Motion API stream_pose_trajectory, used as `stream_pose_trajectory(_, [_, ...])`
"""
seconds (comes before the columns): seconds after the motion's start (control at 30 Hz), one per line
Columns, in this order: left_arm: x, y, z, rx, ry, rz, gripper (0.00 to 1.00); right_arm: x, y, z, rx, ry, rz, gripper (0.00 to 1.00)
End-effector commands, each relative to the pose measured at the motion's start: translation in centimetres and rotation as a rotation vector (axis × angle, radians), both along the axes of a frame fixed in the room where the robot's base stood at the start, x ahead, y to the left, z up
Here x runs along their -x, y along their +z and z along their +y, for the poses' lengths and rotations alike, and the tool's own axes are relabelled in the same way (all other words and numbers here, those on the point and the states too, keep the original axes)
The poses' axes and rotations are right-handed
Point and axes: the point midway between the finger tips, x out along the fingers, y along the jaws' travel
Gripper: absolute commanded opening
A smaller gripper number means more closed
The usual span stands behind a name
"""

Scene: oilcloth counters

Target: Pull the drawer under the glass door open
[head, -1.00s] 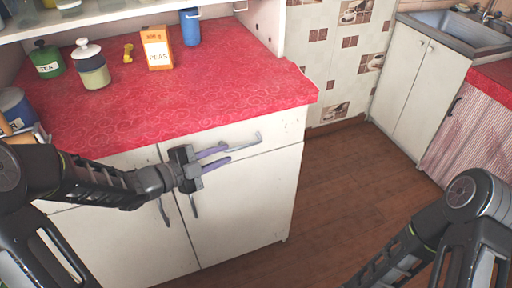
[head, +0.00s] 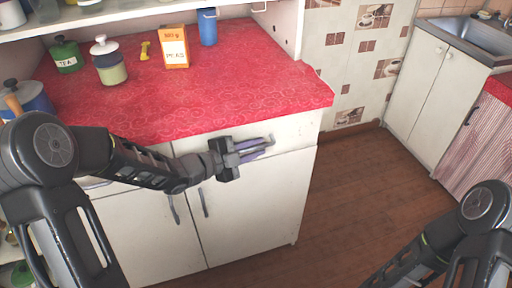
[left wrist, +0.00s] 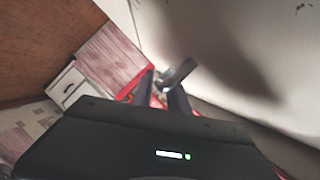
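The white drawer front (head: 300,130) lies just below the red counter edge and looks closed. Its grey bar handle (head: 270,138) runs along the front. My left gripper (head: 262,149) is at this handle, with its two purplish fingers apart and pointing right along the front. In the left wrist view the dark handle (left wrist: 180,74) shows at the fingertips (left wrist: 162,88), with a gap between the fingers. I cannot tell whether they touch it. The glass door is not in view. My right arm shows at the lower right, but its gripper is out of view.
The red counter (head: 220,95) holds a green tea jar (head: 66,56), a pale green jar (head: 111,68), an orange peas box (head: 175,47) and a blue canister (head: 207,27). Two cupboard doors (head: 240,220) are below. Wooden floor (head: 345,190) is free to the right.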

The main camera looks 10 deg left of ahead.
Motion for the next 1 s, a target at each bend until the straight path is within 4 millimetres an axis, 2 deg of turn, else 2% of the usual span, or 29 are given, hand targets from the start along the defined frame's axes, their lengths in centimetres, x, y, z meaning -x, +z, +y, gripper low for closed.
stream_pose_trajectory(0.33, [-0.38,-0.12,-0.29,0.000,0.001,0.000,0.19,0.00,0.00,0.00,0.000,0.000,0.000,0.36])
stream_pose_trajectory(0.57, [-0.36,-0.13,-0.27,0.000,0.001,0.001,0.00,0.00,0.00,0.00,0.000,0.000,0.000,0.36])
stream_pose_trajectory(1.0, [-0.34,-0.15,-0.26,0.000,0.001,0.002,0.00,0.00,0.00,0.00,0.000,0.000,0.000,0.36])
